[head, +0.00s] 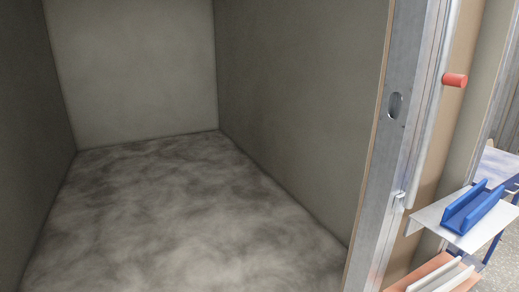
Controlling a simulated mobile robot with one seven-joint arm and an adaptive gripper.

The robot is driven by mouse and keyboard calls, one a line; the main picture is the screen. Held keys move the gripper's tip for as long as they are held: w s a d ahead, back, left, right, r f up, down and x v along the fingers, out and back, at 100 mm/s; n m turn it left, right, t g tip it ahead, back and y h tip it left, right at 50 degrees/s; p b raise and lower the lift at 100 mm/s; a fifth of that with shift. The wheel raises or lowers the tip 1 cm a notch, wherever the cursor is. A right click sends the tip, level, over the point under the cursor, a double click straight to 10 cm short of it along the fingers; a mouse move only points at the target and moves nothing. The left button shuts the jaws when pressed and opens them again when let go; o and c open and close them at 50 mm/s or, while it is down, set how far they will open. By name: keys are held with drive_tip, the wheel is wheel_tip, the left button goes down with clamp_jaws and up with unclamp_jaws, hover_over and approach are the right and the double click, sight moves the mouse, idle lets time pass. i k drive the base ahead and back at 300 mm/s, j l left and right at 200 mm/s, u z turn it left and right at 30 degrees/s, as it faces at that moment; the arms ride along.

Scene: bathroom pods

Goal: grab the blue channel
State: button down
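The blue channel (473,208) is a short open trough with two raised side walls. It lies on a white shelf (427,217) at the right of the head view, outside the pod's door frame. Its right end reaches towards the picture's right edge. My gripper is not in view.
The bare pod with a mottled grey floor (170,215) fills the left and middle. A metal door post (397,130) stands between it and the shelf. A red cylindrical peg (455,80) sticks out above. An orange tray (420,276) with pale strips sits below the shelf.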

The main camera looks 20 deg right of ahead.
sight(462, 214)
drive_tip(key=z, duration=1.85)
